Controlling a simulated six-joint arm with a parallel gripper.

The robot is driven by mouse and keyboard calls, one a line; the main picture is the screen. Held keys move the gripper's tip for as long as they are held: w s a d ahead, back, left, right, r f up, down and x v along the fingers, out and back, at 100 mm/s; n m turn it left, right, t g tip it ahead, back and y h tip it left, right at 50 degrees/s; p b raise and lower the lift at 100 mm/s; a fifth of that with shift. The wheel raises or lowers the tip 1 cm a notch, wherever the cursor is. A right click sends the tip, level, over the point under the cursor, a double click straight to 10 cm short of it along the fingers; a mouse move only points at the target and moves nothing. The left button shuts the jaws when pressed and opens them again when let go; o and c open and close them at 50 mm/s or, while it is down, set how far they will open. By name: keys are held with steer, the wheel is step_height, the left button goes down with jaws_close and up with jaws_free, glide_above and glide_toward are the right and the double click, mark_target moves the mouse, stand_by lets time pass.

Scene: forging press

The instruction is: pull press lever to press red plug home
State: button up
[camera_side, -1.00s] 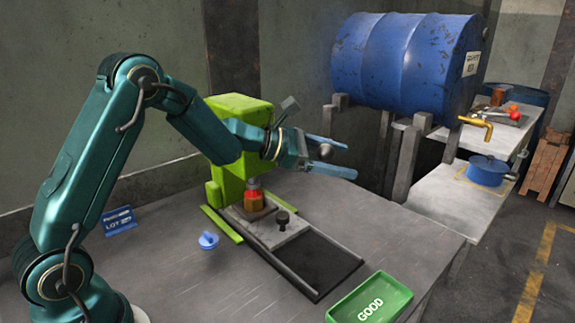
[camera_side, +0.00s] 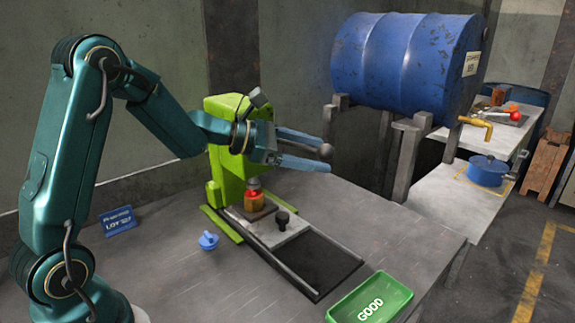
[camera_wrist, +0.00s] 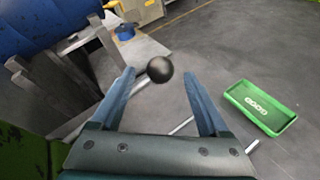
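The green press (camera_side: 228,170) stands on the table in the side view. The dark ball knob of its lever (camera_side: 325,150) sticks out to the right, between my fingertips; it also shows in the wrist view (camera_wrist: 160,69). My gripper (camera_side: 322,154) is open around the knob, with a gap on both sides in the wrist view (camera_wrist: 158,74). The red plug (camera_side: 253,187) sits upright on top of an orange-brown block (camera_side: 254,201) under the press head. I cannot tell how deep it is seated. Most of the lever rod is hidden by my gripper.
A dark knob (camera_side: 283,217) stands on the slide plate in front of the block. A blue piece (camera_side: 208,240) and a blue lot sign (camera_side: 118,219) are to the left. A green GOOD tray (camera_side: 369,302) is at the front right. A blue drum (camera_side: 400,65) stands behind.

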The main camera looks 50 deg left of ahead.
steer(key=v, duration=1.3)
steer(key=shift+a+f, duration=0.15)
steer(key=shift+a, duration=0.05)
stand_by(0.7)
